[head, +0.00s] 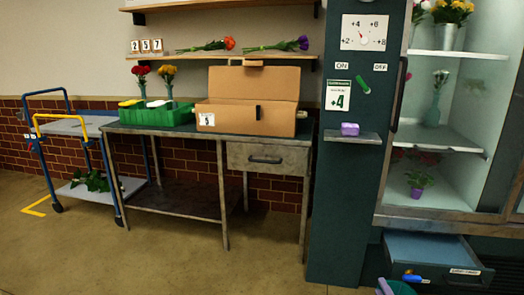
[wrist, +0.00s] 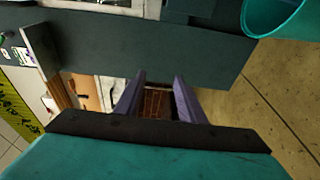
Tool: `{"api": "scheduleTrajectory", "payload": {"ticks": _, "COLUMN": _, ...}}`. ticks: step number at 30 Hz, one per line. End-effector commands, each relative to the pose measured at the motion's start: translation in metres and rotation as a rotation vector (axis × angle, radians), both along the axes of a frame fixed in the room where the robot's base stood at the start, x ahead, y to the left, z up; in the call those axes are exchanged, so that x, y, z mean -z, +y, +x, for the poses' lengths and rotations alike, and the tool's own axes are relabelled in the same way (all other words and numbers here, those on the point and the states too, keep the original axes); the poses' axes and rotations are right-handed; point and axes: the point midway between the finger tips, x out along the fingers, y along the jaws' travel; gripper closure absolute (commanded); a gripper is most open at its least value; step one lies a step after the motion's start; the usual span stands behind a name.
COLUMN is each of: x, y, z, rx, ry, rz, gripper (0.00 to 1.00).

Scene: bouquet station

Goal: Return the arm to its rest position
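My gripper (wrist: 157,95) shows in the wrist view with its two purple fingers apart. Nothing is held between them; brick wall and floor show through the gap. The wrist view is tilted, with the dark teal cabinet panel running across the top. In the head view only a small purple and teal piece shows at the bottom edge, and I cannot tell how much of it is my gripper. The rest of the arm is out of view.
A workbench (head: 165,200) carries a green crate (head: 155,117) and a cardboard box (head: 250,115). A blue drawer (head: 432,250) stands open below the glass cabinet (head: 445,170). A teal bucket (wrist: 275,18) is near the gripper. A cart (head: 75,125) stands left. The middle floor is clear.

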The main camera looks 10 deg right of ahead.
Motion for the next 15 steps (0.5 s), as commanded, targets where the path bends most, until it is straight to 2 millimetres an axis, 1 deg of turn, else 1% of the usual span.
{"api": "scheduleTrajectory", "payload": {"ticks": 1, "x": -0.013, "y": 0.017, "z": 0.009, "rx": -0.027, "ry": 0.003, "rz": 0.007, "gripper": 0.64}}
{"api": "scheduleTrajectory", "payload": {"ticks": 3, "x": -0.02, "y": 0.037, "z": 0.019, "rx": -0.057, "ry": 0.004, "rz": 0.017, "gripper": 0.64}}
{"api": "scheduleTrajectory", "payload": {"ticks": 9, "x": -0.035, "y": 0.088, "z": 0.042, "rx": -0.115, "ry": 0.022, "rz": 0.057, "gripper": 0.64}}
{"api": "scheduleTrajectory", "payload": {"ticks": 15, "x": -0.043, "y": 0.132, "z": 0.059, "rx": -0.134, "ry": 0.067, "rz": 0.117, "gripper": 0.64}}
